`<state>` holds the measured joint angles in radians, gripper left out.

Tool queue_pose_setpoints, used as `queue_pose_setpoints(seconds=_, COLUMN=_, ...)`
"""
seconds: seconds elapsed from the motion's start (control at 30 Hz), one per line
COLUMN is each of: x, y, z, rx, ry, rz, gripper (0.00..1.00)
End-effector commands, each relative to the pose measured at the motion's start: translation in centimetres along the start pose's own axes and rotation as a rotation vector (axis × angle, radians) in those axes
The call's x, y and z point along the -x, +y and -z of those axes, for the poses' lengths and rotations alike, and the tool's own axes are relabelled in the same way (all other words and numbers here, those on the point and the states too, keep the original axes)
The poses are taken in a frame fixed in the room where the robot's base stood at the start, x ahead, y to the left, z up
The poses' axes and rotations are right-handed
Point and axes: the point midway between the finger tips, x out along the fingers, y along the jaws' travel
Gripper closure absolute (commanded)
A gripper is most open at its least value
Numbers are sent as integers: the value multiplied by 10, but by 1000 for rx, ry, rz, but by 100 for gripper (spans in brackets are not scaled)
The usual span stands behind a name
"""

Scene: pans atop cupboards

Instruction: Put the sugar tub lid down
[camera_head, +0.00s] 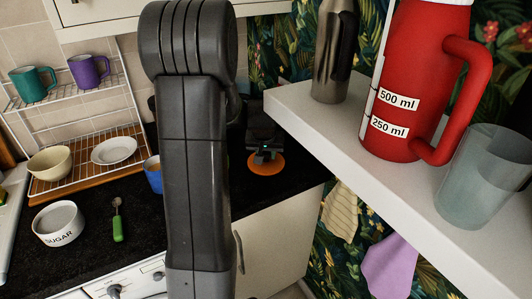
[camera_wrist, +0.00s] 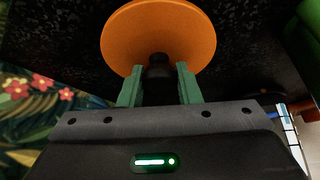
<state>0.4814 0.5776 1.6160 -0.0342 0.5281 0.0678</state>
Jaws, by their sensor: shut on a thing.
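The sugar tub lid (camera_head: 268,167) is an orange disc with a dark knob, over the black countertop near its right end. In the wrist view the lid (camera_wrist: 158,32) is just beyond the fingertips. My gripper (camera_wrist: 158,78) has its green fingers closed on the dark knob. In the head view my gripper (camera_head: 265,152) is small and dark above the lid, partly behind my arm. I cannot tell whether the lid touches the counter. The open white sugar tub (camera_head: 59,224), marked SUGAR, stands on the counter at the left.
A green-handled spoon (camera_head: 117,222) lies beside the tub. A blue mug (camera_head: 153,174) stands near my arm. A wire rack (camera_head: 75,90) holds cups and a bowl. The white shelf (camera_head: 380,160) at right carries a red jug (camera_head: 410,90), a flask and a glass. Dark counter surrounds the lid.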

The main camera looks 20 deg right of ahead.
Motion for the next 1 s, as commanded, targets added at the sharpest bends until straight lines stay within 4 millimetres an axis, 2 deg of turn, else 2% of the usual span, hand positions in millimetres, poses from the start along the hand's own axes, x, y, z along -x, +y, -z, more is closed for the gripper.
queue_pose_setpoints(seconds=0.37, x=-5, y=0, z=-2, rx=0, ry=1, rz=0, gripper=92)
queue_pose_setpoints(seconds=0.4, x=-3, y=0, z=-1, rx=0, ry=1, rz=0, gripper=62)
queue_pose_setpoints(seconds=0.47, x=-3, y=0, z=-1, rx=0, ry=1, rz=0, gripper=50)
queue_pose_setpoints(seconds=0.5, x=-3, y=0, z=-1, rx=0, ry=0, rz=0, gripper=48)
queue_pose_setpoints(seconds=0.77, x=-2, y=0, z=-1, rx=0, ry=0, rz=0, gripper=48)
queue_pose_setpoints(seconds=1.0, x=13, y=0, z=0, rx=0, ry=5, rz=0, gripper=48)
